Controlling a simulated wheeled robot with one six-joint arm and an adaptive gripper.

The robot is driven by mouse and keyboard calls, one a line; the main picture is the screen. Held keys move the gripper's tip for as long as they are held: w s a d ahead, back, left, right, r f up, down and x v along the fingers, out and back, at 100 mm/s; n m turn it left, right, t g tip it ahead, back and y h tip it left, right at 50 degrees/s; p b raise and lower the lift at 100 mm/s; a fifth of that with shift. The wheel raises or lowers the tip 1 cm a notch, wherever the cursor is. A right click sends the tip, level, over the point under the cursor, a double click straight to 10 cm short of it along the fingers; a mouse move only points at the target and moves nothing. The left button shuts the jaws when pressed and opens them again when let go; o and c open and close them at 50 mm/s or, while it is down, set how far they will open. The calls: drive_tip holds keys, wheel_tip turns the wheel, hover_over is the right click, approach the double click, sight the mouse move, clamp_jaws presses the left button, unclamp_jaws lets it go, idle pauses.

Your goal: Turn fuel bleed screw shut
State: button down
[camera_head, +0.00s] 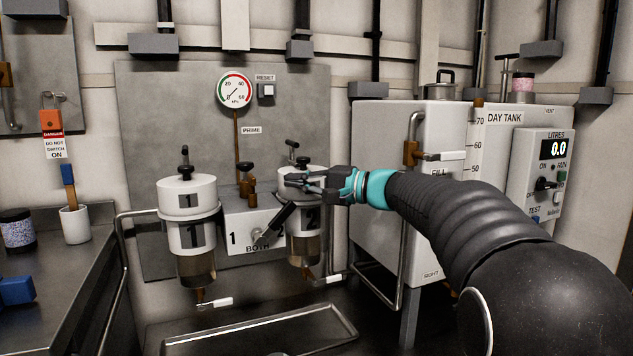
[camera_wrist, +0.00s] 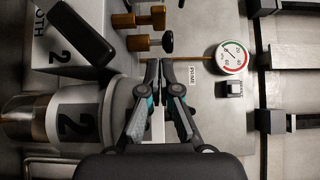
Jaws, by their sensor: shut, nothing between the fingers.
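No label in view marks the fuel bleed screw, so I cannot tell for certain which fitting it is. A black T-handle (camera_head: 292,147) and a black knob (camera_head: 303,161) stand at the top of filter 2 (camera_head: 304,218). My gripper (camera_head: 288,181) is shut and empty over filter 2, partly hiding its lid. In the wrist view its fingertips (camera_wrist: 159,66) point towards the brass fittings, apart from them.
Filter 1 (camera_head: 187,235) stands left. A black selector lever (camera_head: 274,224) slants up near my gripper. A gauge (camera_head: 235,89) and reset button (camera_head: 266,91) are on the back panel. The white day tank (camera_head: 386,150) stands right, a drip tray (camera_head: 345,320) below.

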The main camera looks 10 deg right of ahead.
sight(252, 184)
drive_tip(key=a, duration=0.5)
drive_tip(key=shift+s+a, duration=0.1)
drive_tip(key=shift+a, duration=0.2)
drive_tip(key=shift+f+b, duration=0.15)
drive_tip(key=shift+b, duration=0.3)
